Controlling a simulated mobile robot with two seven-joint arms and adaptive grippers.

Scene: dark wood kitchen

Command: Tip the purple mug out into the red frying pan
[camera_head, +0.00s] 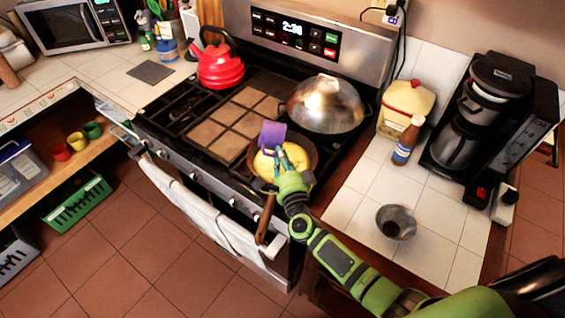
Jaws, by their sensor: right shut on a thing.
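The purple mug (271,134) is in the middle of the camera_head view, above the far left part of the frying pan. It looks tilted, and its opening cannot be made out. My right gripper (281,156) is shut on it and partly hides it. The frying pan (313,165) looks reddish brown and sits on the front right of the stove, its brown handle pointing toward the front edge. Something yellow (262,165) shows in the pan, below the mug. My right arm covers part of the pan. My left gripper is out of view.
A shiny domed lid (325,104) stands just behind the pan. A red kettle (220,66) is at the back left of the stove. The right counter holds a metal bowl (396,222), a brown bottle (408,140) and a coffee maker (480,120). Towels (195,210) hang on the oven front.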

